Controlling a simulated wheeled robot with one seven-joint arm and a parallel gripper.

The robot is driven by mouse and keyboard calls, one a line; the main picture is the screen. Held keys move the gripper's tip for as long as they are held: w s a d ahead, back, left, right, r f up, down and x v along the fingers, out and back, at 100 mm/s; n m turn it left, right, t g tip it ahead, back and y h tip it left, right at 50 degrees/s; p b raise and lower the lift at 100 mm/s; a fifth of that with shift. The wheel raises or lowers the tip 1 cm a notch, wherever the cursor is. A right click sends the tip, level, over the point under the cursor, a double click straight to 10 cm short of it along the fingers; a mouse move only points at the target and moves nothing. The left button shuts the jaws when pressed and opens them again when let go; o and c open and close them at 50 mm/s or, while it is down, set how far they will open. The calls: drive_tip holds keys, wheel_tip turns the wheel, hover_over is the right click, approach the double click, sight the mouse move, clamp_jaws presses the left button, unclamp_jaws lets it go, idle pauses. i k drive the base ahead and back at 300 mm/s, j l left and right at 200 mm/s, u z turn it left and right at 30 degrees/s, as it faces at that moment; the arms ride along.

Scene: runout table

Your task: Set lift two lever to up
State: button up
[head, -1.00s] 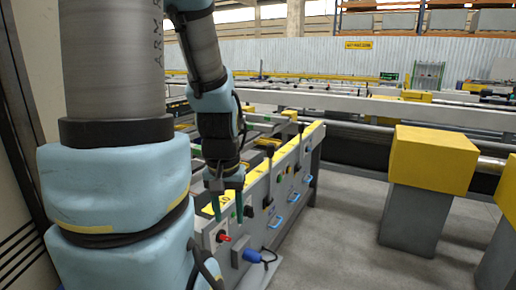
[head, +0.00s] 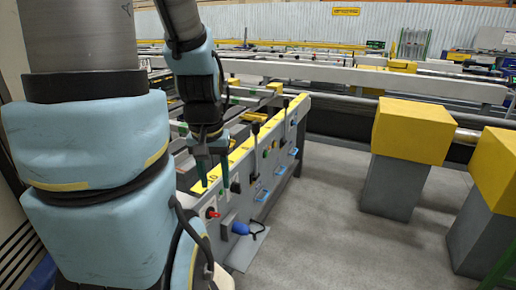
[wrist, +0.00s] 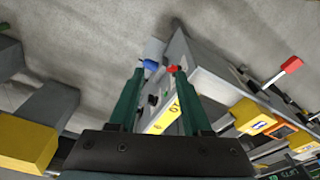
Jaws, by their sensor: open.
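The grey control panel (head: 285,150) with a yellow top strip runs away from me along the table's side. Black-handled levers stand on it, a nearer one (head: 255,130) and a farther one (head: 285,104). I cannot read which is lift two. My gripper (head: 212,180) is open and empty, its green fingers pointing down at the panel's near end, above a red knob (head: 212,213). It is to the left of the nearer lever and apart from it. In the wrist view my gripper (wrist: 157,76) spans the panel's near end; a red-handled lever (wrist: 291,65) shows at right.
A blue plug-like part (head: 240,228) and blue handles (head: 262,195) stick out from the panel's front. Yellow-capped grey posts (head: 413,130) stand on the floor at right. The floor between panel and posts is clear. Rails and rollers lie behind.

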sight(256, 124)
drive_tip(key=i+l+u, duration=0.1)
drive_tip(key=l+u, duration=0.3)
drive_tip(key=i+l+u, duration=0.1)
drive_tip(key=l+u, duration=0.65)
drive_tip(key=j, duration=0.1)
